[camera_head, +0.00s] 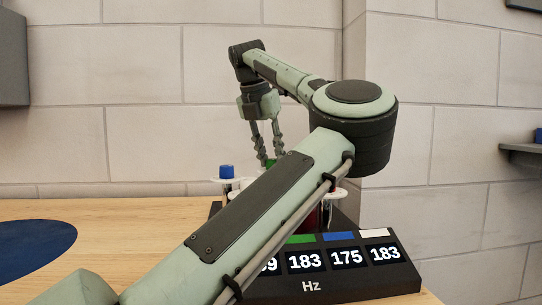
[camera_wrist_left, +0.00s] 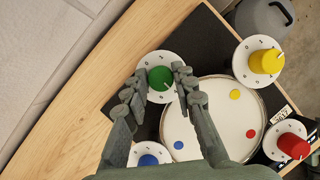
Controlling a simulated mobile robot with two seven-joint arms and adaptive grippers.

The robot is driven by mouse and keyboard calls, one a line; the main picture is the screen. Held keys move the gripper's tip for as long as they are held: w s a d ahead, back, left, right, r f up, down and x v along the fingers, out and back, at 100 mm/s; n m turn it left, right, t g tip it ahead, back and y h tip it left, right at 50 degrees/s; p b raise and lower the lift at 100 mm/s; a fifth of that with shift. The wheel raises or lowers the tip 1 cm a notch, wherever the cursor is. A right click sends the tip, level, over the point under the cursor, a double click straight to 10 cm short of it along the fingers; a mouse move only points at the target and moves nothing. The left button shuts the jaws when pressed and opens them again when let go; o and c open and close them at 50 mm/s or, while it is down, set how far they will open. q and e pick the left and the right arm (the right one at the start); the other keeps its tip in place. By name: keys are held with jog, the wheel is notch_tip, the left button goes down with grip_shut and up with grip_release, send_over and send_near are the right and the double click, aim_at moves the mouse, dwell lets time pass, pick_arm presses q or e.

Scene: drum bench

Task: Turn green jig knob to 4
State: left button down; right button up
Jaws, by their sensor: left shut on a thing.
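The green knob (camera_wrist_left: 160,78) sits at the middle of a white numbered dial (camera_wrist_left: 150,95) in the wrist view. A pale mark on it points to the lower right; the number it meets is too small to read. My left gripper (camera_wrist_left: 161,73) has one finger on each side of the knob and is shut on it. In the head view the left gripper (camera_head: 266,160) reaches down from above at the back of the bench, with a bit of the green knob (camera_head: 270,163) between its tips. My left forearm hides most of the drum there. My right gripper is not in view.
Blue (camera_wrist_left: 148,160), yellow (camera_wrist_left: 266,61) and red (camera_wrist_left: 293,146) knobs stand on other dials around the drumhead (camera_wrist_left: 225,118). The Hz display (camera_head: 340,262) shows 183 under green, 175 under blue and 183 under white; its left end is hidden. A blue mat (camera_head: 35,248) lies left.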

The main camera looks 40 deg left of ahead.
pick_arm(q)
jog(key=c, duration=1.2)
grip_release()
jog(key=shift+r, duration=0.1)
jog(key=v, duration=1.2)
